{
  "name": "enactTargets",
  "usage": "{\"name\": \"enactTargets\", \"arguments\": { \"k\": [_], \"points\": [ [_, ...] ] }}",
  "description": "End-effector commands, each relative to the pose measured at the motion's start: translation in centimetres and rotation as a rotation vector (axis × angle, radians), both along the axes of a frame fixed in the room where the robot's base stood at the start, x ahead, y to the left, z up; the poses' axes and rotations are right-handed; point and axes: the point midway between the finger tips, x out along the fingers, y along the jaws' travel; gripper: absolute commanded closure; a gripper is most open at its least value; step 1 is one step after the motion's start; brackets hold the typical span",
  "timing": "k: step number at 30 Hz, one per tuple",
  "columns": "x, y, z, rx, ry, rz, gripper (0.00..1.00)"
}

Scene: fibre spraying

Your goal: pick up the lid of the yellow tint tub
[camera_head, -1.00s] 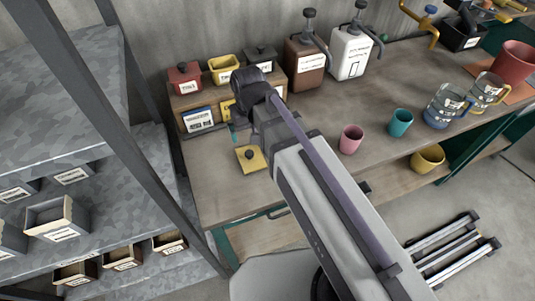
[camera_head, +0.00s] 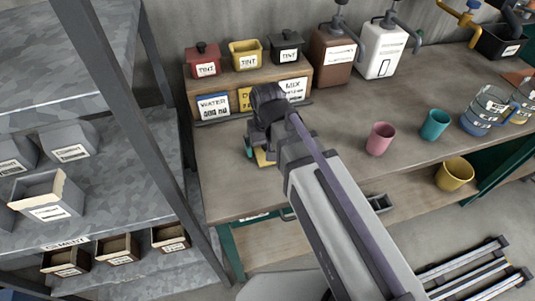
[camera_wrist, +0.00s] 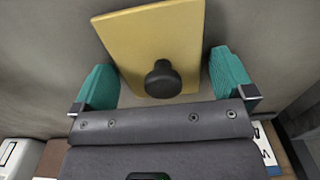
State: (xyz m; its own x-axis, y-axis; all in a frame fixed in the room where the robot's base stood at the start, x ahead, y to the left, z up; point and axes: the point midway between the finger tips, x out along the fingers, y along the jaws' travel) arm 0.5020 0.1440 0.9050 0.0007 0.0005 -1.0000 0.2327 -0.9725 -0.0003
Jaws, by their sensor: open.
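The yellow lid (camera_head: 263,159) lies on the workbench, mostly hidden under my gripper in the head view. In the wrist view, the lid (camera_wrist: 150,35) is a flat yellow plate with a round black knob (camera_wrist: 163,80). My gripper (camera_wrist: 164,76) is open, with one teal finger on each side of the knob and a gap to it on both sides. In the head view, my gripper (camera_head: 260,150) is low over the lid. The yellow tint tub (camera_head: 245,57) stands open on the wooden riser, between the red and black tubs.
The lidded red tub (camera_head: 202,62) and black tub (camera_head: 286,48) share the riser (camera_head: 192,90) behind my gripper. A brown canister (camera_head: 332,52) and a white one stand to its right. Pink (camera_head: 380,138) and teal (camera_head: 434,125) cups stand further right. The bench front left is clear.

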Motion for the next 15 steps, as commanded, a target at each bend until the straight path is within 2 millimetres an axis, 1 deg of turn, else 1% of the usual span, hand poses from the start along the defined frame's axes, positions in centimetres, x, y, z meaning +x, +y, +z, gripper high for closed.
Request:
{"name": "enactTargets", "arguments": {
  "k": [1, 12, 15],
  "points": [
    [0.00, 0.00, 0.11, 0.000, 0.000, 0.000, 0.01],
    [0.00, 0.00, 0.11, 0.000, 0.000, 0.000, 0.36],
    [0.00, 0.00, 0.11, 0.000, 0.000, 0.000, 0.44]
  ]
}}
